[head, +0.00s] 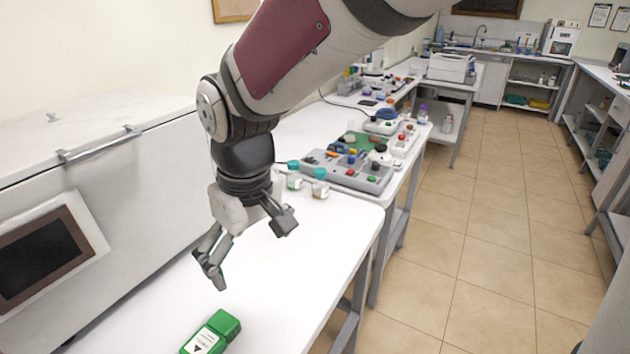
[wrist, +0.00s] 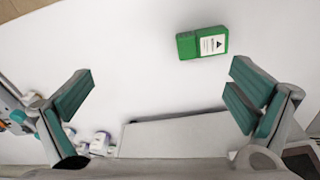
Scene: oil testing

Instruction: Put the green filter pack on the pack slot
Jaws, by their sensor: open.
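The green filter pack (head: 212,332) lies flat on the white table near the bottom of the head view, with a white label on its upper face. It also shows in the wrist view (wrist: 202,43), above the gap between the fingers. My gripper (head: 249,247) is open and empty, held above the table, up and to the right of the pack in the head view. Its spread fingers show in the wrist view (wrist: 160,100). They are apart from the pack. I cannot make out the pack slot for certain.
A grey panel with buttons and knobs (head: 349,172) stands farther along the bench, with teal-capped jars (head: 320,184) in front of it. A large white unit with a dark screen (head: 37,257) borders the table's left. The white table (head: 300,265) is clear around the pack.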

